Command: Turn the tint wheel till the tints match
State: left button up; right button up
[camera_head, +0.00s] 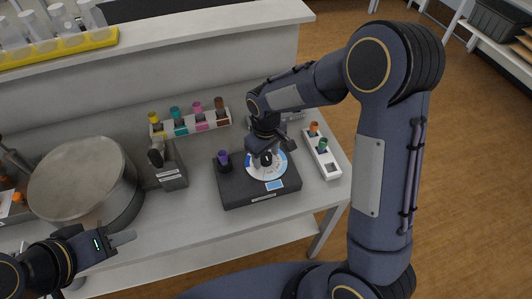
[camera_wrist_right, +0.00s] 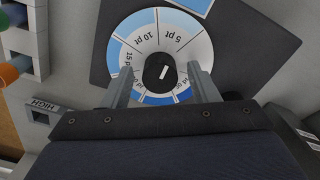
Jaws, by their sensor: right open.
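The tint wheel (camera_wrist_right: 185,45) is a white and blue dial with "5 pt", "10 pt" and "15 pt" on its sectors and a black knob (camera_wrist_right: 159,72) with a white line at its centre. In the head view the wheel (camera_head: 275,171) sits on a dark analyser box (camera_head: 232,190) with a light blue window (camera_head: 275,185). My right gripper (camera_wrist_right: 160,80) is open, its fingers on either side of the knob; contact cannot be told. A purple-capped tube (camera_head: 223,158) stands in the box left of the wheel. My left gripper (camera_head: 122,239) is at the lower left, away from the box.
A rack (camera_head: 190,125) of several coloured-cap tubes stands behind. A white rack (camera_head: 331,168) with orange and green caps stands at the right. A large metal drum (camera_head: 85,185) and a small grey stand (camera_head: 170,175) are at the left.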

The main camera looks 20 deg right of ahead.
jog(key=c, duration=1)
jog(key=shift+o, duration=0.2)
jog(key=shift+m, duration=0.3)
